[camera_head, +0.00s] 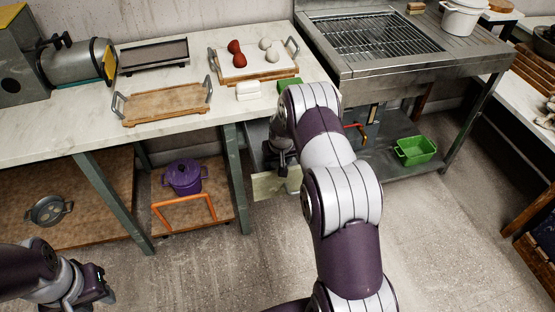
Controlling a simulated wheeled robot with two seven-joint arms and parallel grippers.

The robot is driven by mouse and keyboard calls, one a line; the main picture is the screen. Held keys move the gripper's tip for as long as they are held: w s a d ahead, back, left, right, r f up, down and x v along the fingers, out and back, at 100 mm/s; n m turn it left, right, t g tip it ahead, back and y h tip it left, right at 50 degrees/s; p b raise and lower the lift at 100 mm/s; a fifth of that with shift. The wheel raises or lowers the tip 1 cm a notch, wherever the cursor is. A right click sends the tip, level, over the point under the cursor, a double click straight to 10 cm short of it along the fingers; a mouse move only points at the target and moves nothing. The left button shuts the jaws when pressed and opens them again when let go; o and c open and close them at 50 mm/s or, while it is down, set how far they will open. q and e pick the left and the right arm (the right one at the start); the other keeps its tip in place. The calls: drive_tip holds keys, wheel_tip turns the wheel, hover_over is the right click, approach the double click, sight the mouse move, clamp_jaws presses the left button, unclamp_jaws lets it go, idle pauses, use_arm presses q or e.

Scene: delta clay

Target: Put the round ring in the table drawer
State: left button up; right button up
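I cannot make out a round ring for certain in the head view. My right gripper (281,165) points down beside the right end of the marble-topped table. Its own arm partly covers it, and I cannot tell whether it is open or holds anything. A grey drawer-like part (256,140) and a pale yellowish panel (268,187) show beside and below that gripper. I cannot tell whether they are the table drawer. My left gripper (97,288) is low at the bottom left, over the floor and away from the table. Its fingers are too dark to read.
The marble table (60,135) bears a wooden tray (165,103) and a board with red and pale round items (225,72). A purple pot (185,177) and a grey two-handled round vessel (48,210) stand below. A grill (375,37) stands right; floor (430,240) is clear.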

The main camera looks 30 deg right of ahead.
drive_tip(key=o, duration=0.4)
drive_tip(key=a+p+v, duration=0.1)
drive_tip(key=v, duration=1.2)
drive_tip(key=s+a+r+n, duration=0.1)
drive_tip(key=s+a+r, duration=0.1)
drive_tip(key=s+a, duration=0.2)
drive_tip(key=s+a+r+n+g, duration=0.1)
drive_tip(key=s+a, duration=0.4)
drive_tip(key=s, duration=0.6)
drive_tip(key=s+a+r+n, duration=0.1)
drive_tip(key=s+a+r, duration=0.1)
drive_tip(key=s+a, duration=0.3)
drive_tip(key=shift+s+r+g+y, duration=0.15)
drive_tip(key=shift+s+g+y, duration=0.05)
drive_tip(key=shift+s, duration=0.55)
drive_tip(key=shift+s+r+g+y, duration=0.15)
drive_tip(key=shift+s+g+y, duration=0.05)
drive_tip(key=shift+s, duration=0.5)
